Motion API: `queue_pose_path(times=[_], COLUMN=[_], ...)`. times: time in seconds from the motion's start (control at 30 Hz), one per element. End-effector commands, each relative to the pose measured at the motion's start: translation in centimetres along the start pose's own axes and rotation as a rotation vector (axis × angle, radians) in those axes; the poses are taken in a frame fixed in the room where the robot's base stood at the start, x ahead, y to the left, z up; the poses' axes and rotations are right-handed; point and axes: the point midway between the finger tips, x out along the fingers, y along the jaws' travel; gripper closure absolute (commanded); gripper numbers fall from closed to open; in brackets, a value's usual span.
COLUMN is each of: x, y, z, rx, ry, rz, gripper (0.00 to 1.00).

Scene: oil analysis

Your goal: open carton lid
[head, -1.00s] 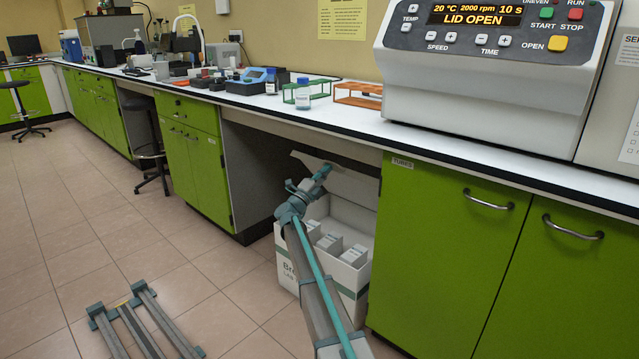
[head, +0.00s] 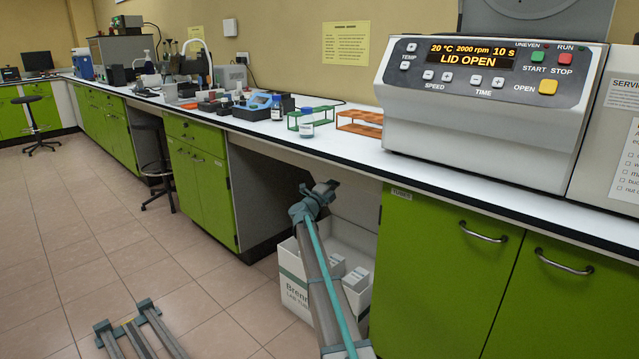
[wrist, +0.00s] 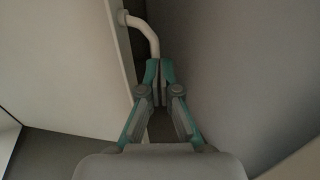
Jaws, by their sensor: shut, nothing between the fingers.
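The white carton (head: 291,292) stands on the floor in the open bay under the bench, with printing on its front. Its top is open, and several white boxes (head: 355,279) show inside. A pale panel (head: 358,208) behind my gripper looks like its raised lid, mostly hidden by the arm and the bench. My gripper (head: 329,188) is above the carton, near the bench's underside. In the wrist view my gripper (wrist: 159,80) is shut and empty, with its fingertips close to a pale bent rod (wrist: 148,35). I cannot tell whether they touch.
The bench top (head: 345,147) overhangs the bay closely above my gripper. A green cabinet (head: 440,270) bounds the bay on the right, and another green cabinet (head: 200,185) stands on the left. Open tiled floor (head: 100,250) lies at the front left.

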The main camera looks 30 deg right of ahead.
Motion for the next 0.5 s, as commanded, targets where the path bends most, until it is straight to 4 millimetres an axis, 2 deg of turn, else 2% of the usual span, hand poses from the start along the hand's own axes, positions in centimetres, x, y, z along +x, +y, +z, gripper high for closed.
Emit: queue_pose_path(times=[0.03,0.13,0.5], x=[1.3,2.4,2.6], y=[-0.5,-0.6,-0.5], z=[0.2,0.1,0.1], rx=[0.0,0.0,0.001], ry=[0.001,0.0,-0.001], rz=[0.0,-0.001,-0.001], gripper=[1.0,1.0,1.0])
